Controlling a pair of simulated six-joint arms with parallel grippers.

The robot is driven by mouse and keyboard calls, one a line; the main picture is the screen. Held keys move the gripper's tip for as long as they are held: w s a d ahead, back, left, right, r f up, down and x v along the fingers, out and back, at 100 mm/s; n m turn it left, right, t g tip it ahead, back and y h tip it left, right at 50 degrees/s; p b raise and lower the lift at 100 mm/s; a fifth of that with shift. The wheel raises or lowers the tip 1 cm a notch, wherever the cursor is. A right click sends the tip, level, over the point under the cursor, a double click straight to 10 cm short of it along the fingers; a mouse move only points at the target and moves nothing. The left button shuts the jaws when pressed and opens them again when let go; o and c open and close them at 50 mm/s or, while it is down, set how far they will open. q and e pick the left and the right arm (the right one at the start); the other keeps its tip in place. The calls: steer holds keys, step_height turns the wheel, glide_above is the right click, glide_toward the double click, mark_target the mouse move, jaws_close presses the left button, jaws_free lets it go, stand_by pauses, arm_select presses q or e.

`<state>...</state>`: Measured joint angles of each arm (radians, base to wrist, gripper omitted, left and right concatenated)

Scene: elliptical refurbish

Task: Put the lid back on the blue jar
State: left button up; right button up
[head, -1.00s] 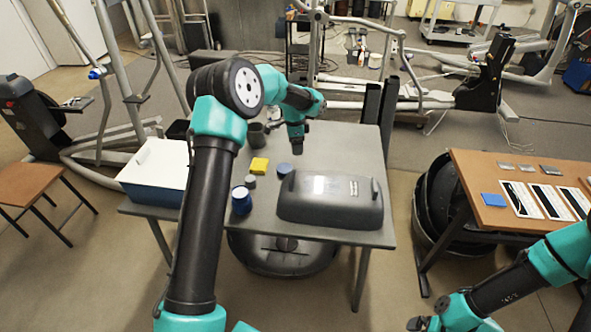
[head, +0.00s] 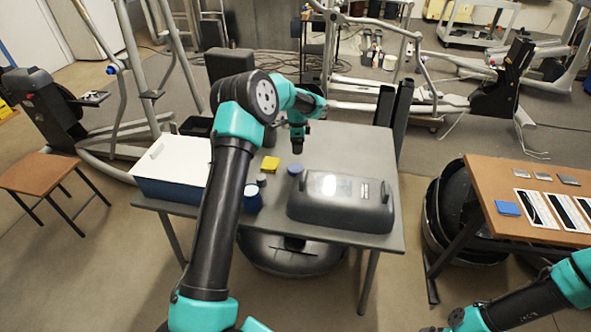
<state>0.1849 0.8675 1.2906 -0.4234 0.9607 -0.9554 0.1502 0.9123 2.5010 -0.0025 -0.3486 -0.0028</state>
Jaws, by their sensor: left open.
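The blue jar (head: 253,199) stands upright on the grey table, just right of my left arm. A flat, round blue-grey piece that looks like the lid (head: 295,169) lies on the table behind and right of the jar, apart from it. My left gripper (head: 298,149) is open and points down, just behind the lid in the picture, with nothing visible in it. Its fingers are small and dark. My right arm shows at the bottom right, but its gripper cannot be made out.
A large grey casing (head: 341,205) fills the table's front right. A yellow block (head: 270,164) and a small grey piece (head: 261,180) sit near the jar. A blue box with a white top (head: 172,170) is at the left. The table's back right is clear.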

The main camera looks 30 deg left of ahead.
arm_select(q)
glide_above(296, 168)
step_height(296, 168, down, 8)
steer(key=shift+w+d+f, duration=0.1)
steer(key=shift+w+f, duration=0.05)
stand_by(0.3)
steer(key=shift+f, duration=2.6)
steer(key=shift+c, duration=0.2)
steer(key=c, duration=0.5)
step_height(296, 168, up, 10)
